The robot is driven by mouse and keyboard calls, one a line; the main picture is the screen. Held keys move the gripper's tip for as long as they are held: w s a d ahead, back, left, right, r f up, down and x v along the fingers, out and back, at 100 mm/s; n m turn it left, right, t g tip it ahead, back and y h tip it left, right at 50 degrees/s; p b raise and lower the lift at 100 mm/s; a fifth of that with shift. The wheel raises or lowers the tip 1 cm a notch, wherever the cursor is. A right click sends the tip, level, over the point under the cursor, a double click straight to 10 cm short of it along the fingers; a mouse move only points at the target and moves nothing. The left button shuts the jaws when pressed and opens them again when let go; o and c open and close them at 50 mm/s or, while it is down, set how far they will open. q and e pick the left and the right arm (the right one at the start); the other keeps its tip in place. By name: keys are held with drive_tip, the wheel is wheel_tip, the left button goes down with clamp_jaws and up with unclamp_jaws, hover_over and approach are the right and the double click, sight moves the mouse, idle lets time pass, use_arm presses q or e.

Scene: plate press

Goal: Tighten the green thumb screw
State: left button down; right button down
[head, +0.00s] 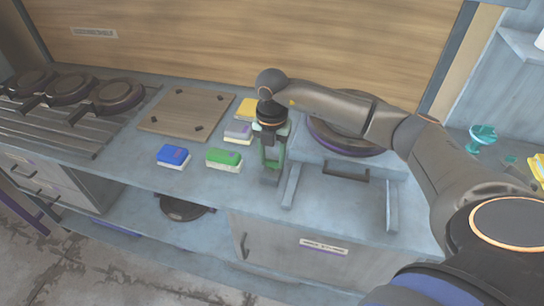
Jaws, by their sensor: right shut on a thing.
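My right gripper (271,178) reaches in from the right and points down at the counter, at the left of the plate press. It is shut on a green part (272,152), which I take to be the green thumb screw; the fingers cover much of it. I cannot tell how far the screw is turned in. The press has a dark round plate (322,137) on a grey block (310,158), partly hidden behind my right arm. My left gripper is not in view.
A wooden board (186,111) and a rack (50,125) with dark round plates stand farther left. A teal piece (483,137) stands at right.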

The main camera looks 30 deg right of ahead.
sight(272, 161)
drive_tip(key=shift+c, duration=1.8)
unclamp_jaws()
wheel_tip(272, 161, up, 12)
drive_tip(key=b, duration=0.1)
drive_tip(key=shift+r, duration=0.25)
drive_tip(key=shift+s, duration=0.1)
